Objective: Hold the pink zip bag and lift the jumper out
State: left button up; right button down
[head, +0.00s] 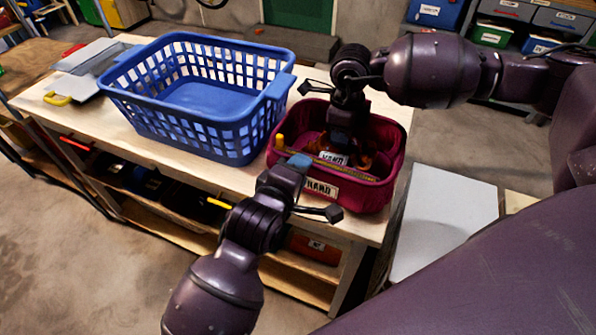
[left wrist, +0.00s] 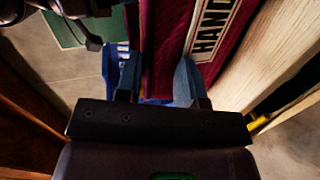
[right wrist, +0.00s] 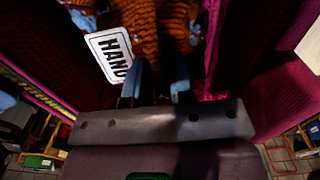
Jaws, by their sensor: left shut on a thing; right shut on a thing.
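The pink zip bag (head: 392,165) stands open on the right end of the wooden table, with a white label on its front wall. My left gripper (head: 298,166) is shut on the bag's front rim; in the left wrist view the pink wall (left wrist: 160,60) lies between its fingers. The jumper, orange-brown and knitted, with a white HAND label, is inside the bag; it shows in the right wrist view (right wrist: 158,25). My right gripper (right wrist: 155,85) reaches down into the bag and is shut on the jumper. Its fingertips are partly hidden in shadow.
A blue laundry basket (head: 185,120) stands left of the bag, close to it, and looks empty. A grey tray with a yellow handle (head: 58,99) lies at the table's far left. A white surface (head: 445,220) is at the right.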

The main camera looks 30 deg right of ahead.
pick_arm(q)
jog(key=shift+s+a+f, duration=0.1)
jog(key=shift+f, duration=0.6)
pick_arm(e)
jog(key=shift+f, duration=0.1)
notch_tip(320, 180, up, 15)
dwell(2.0)
jog(key=shift+f, duration=0.1)
pick_arm(q)
jog(key=o, duration=0.9)
jog(key=shift+o, duration=0.7)
jog(key=shift+r, duration=0.25)
jog(key=shift+r, duration=0.15)
